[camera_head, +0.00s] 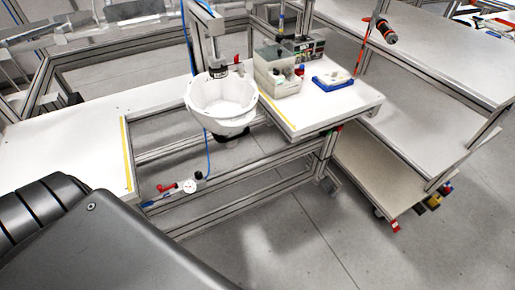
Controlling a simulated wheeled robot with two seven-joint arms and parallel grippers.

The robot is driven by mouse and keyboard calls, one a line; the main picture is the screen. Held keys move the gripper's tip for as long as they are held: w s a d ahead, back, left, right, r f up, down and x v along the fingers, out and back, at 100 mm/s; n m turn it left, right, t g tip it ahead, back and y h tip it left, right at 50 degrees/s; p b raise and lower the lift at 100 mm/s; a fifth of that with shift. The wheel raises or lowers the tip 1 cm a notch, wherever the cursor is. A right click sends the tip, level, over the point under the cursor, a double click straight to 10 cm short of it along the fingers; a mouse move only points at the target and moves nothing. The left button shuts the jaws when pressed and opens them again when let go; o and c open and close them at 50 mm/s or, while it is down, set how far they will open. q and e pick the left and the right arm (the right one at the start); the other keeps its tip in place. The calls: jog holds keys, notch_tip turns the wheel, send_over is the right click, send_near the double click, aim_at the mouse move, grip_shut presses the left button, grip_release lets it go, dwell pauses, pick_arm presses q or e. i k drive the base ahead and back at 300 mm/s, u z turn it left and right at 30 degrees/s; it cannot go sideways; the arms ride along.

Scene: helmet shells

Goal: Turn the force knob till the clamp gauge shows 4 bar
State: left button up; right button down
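A small round clamp gauge (189,186) with a white face sits low on the metal frame, below the gap between the white worktops. A black knob (198,175), which looks like the force knob, is at its upper right. A red lever (166,188) is to its left. The gauge reading is too small to make out. A white helmet shell (222,98) is held open side up beneath the black clamp head (217,72). Large dark grey parts of my own body fill the lower left. Neither of my grippers shows.
A blue hose (208,155) runs down to the gauge. The right worktop (335,108) carries a grey bin (277,72) and a blue tray (332,84). A red and black tool (386,31) hangs at upper right. Floor at lower middle is clear.

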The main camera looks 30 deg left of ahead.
aim_at(198, 175)
jog(key=z, duration=0.9)
jog(key=i, duration=1.6)
jog(key=u, duration=2.8)
